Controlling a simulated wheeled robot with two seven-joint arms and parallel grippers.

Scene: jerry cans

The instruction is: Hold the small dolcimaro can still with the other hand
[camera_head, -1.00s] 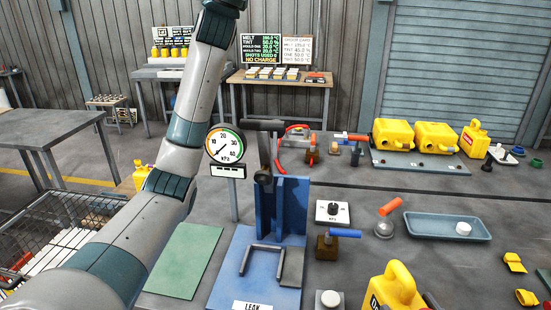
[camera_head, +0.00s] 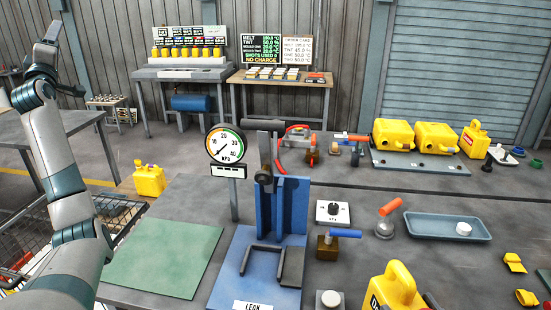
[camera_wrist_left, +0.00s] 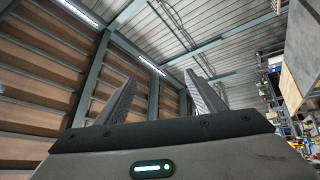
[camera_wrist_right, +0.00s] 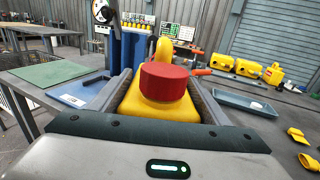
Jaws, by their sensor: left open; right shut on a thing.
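A yellow can (camera_head: 395,287) with a loop handle stands at the bottom of the head view, cut off by the frame edge. Its label starts with "Do"; the rest is hidden. In the right wrist view the can (camera_wrist_right: 150,104) shows a red cap. My right gripper (camera_wrist_right: 160,86) is shut on it, one finger on each side. My left gripper (camera_wrist_left: 160,82) is open and empty, pointing up at the roof. In the head view the left arm is raised at the far left, well away from the can.
A blue leak stand (camera_head: 283,205) and a pressure gauge (camera_head: 226,146) stand left of the can. A green mat (camera_head: 165,260) lies bare at the left. A blue tray (camera_head: 447,227) with a white cap is at the right. Several yellow cans stand at the back right.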

